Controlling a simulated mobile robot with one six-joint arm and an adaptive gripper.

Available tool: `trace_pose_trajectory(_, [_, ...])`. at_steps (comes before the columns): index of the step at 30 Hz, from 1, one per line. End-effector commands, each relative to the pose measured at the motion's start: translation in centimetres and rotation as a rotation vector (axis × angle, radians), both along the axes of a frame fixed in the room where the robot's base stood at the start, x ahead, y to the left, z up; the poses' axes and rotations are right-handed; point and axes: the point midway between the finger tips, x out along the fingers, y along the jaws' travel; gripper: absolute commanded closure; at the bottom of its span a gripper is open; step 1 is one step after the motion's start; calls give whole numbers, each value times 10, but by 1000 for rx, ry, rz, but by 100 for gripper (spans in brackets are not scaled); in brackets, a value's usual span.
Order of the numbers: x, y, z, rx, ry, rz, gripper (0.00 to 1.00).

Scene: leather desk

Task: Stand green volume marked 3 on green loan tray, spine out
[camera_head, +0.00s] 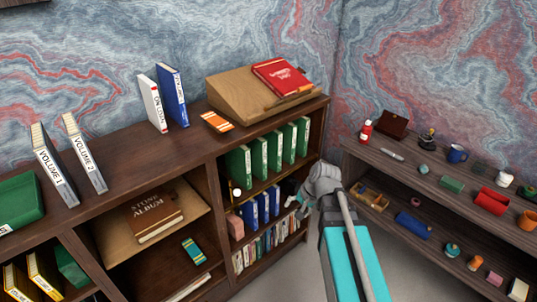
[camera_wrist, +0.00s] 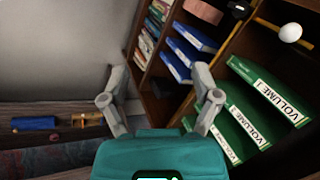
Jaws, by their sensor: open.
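Several green volumes with white spine labels stand in a row on the upper right shelf (camera_head: 259,158) of the bookcase. In the wrist view the nearest green volume (camera_wrist: 262,88) reads VOLUME 1, with more green volumes (camera_wrist: 238,122) beyond it. Their numbers are too small or cut off, so I cannot tell which is marked 3. My gripper (camera_wrist: 160,74) is open and empty, in front of the bookcase, apart from the green volumes. A green item with a white label (camera_head: 18,203) lies at the far left of the bookcase top; I cannot tell whether it is the loan tray.
A side shelf (camera_head: 400,165) at right holds small objects.

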Motion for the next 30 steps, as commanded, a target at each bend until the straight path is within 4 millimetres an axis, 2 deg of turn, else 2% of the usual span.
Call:
trace_pose_trajectory(1, [15, 4, -15, 56, -6, -57, 20])
trace_pose_trajectory(3, [31, 11, -20, 143, -11, -141, 20])
trace_pose_trajectory(15, [123, 29, -37, 672, 56, -611, 20])
trace_pose_trajectory(23, [180, 20, -40, 1043, 186, -890, 20])
trace_pose_trajectory(30, [228, -3, -42, 1389, 369, -1109, 20])
